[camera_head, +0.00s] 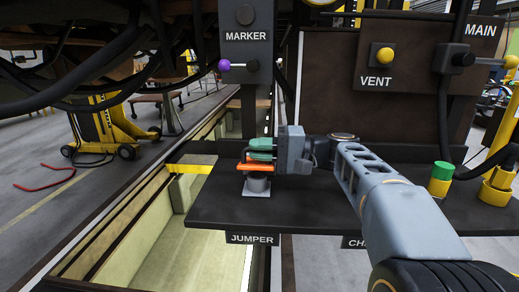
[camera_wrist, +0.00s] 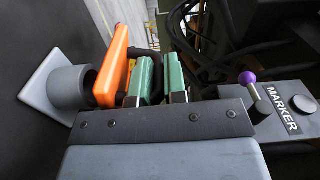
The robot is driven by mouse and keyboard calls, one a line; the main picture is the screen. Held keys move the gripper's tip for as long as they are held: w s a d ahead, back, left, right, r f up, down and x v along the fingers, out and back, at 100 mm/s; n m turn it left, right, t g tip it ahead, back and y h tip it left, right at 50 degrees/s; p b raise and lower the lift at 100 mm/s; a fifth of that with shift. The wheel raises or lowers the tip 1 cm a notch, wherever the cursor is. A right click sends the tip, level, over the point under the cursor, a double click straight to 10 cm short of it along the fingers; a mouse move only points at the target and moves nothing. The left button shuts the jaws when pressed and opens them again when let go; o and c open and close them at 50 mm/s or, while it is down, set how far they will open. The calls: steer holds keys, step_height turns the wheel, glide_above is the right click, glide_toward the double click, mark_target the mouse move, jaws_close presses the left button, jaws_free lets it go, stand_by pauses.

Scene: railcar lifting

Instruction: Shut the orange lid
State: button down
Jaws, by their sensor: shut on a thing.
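The orange lid (camera_head: 256,165) lies nearly flat over the grey cylindrical socket (camera_head: 257,186) above the JUMPER label. In the wrist view the orange lid (camera_wrist: 114,68) is beside the grey socket (camera_wrist: 68,88); a narrow dark gap shows between them at one side. My gripper (camera_head: 262,150) has green finger pads and is just above the lid. In the wrist view my gripper (camera_wrist: 160,80) has its fingers close together, around a dark handle-like loop (camera_wrist: 147,52) on the lid's outer side. The fingers hide most of the loop.
A dark shelf (camera_head: 220,210) carries the socket, with a green-topped yellow post (camera_head: 440,178) at the right. The MARKER post with a purple knob (camera_head: 224,65) stands behind my gripper. A VENT panel (camera_head: 398,100) is at the back right. Black cables hang upper left.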

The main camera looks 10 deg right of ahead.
steer(key=c, duration=1.4)
jaws_free()
steer(key=shift+c, duration=0.2)
steer(key=shift+r, duration=0.25)
steer(key=r, duration=0.2)
steer(key=r+p, duration=0.1)
steer(key=shift+s+r, duration=0.25)
steer(key=shift+r, duration=0.15)
steer(key=o, duration=1.1)
steer(key=s+r, duration=0.2)
steer(key=r, duration=0.1)
steer(key=shift+r+p, duration=0.1)
steer(key=shift+p, duration=0.25)
steer(key=s+r, duration=0.2)
steer(key=s, duration=0.1)
steer(key=shift+d+r, duration=0.15)
steer(key=shift+d, duration=0.25)
steer(key=c, duration=1.1)
steer(key=s+d+r, duration=0.1)
steer(key=s+r, duration=0.2)
steer(key=s, duration=0.5)
steer(key=shift+s, duration=0.15)
